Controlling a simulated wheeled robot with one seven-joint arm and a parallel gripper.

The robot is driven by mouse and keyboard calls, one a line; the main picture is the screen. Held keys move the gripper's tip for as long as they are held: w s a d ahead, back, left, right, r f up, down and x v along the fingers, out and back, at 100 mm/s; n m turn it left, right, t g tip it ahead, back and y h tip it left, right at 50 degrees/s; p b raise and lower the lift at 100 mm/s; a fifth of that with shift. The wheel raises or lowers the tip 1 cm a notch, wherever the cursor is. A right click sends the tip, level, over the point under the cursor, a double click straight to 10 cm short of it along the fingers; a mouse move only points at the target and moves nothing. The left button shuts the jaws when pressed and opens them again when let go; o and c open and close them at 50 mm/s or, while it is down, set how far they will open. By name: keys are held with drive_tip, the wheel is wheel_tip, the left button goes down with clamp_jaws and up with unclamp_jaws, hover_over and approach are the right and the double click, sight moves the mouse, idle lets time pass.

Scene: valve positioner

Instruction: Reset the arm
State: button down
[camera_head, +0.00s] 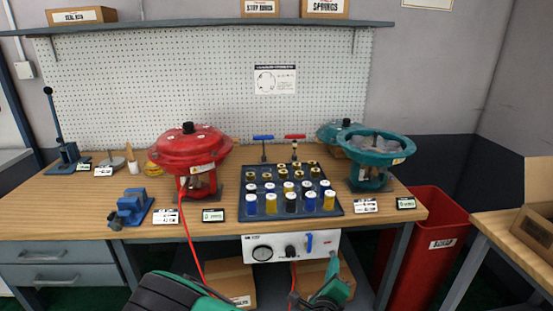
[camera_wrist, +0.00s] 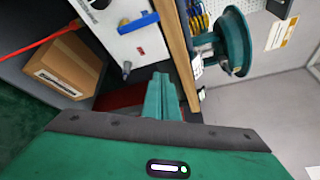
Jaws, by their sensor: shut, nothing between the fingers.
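My gripper (camera_head: 331,268) shows at the bottom of the head view, below and in front of the bench edge and near the white control panel (camera_head: 262,250). In the wrist view its green fingers (camera_wrist: 160,90) are shut together with nothing between them. The panel (camera_wrist: 118,38) is at the top left there, with its blue lever (camera_wrist: 138,22). My dark arm link covers part of the lower head view.
The workbench (camera_head: 80,205) carries a red actuator (camera_head: 190,150), an open teal actuator (camera_head: 370,150) and a dark tray (camera_head: 290,212) of springs. Cardboard boxes (camera_head: 230,278) sit underneath. A red bin (camera_head: 425,235) and a side table (camera_head: 500,240) stand right.

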drive_tip(key=s+d+r+m+g+h, duration=0.2)
drive_tip(key=s+d+m+g, duration=0.25)
drive_tip(key=d+m, duration=0.4)
drive_tip(key=s+d+r+m+g+h, duration=0.1)
drive_tip(key=s+d+r+m+g, duration=0.15)
drive_tip(key=d+m+g, duration=0.55)
drive_tip(key=s+d+r+m+g+h, duration=0.15)
drive_tip(key=s+d+m, duration=0.35)
drive_tip(key=m, duration=0.6)
drive_tip(key=s+r+m+y, duration=0.5)
drive_tip(key=s+r+m, duration=0.2)
drive_tip(key=m, duration=0.4)
drive_tip(key=s+r+m+g+y, duration=0.1)
drive_tip(key=s+r+m+y, duration=0.4)
drive_tip(key=s+m, duration=0.5)
wheel_tip(320, 180, up, 2)
drive_tip(key=shift+s+a+r+m+y, duration=0.25)
drive_tip(key=shift+s+m+y, duration=0.1)
drive_tip(key=shift+m, duration=0.8)
drive_tip(key=shift+w+f+g, duration=0.3)
drive_tip(key=shift+w, duration=0.35)
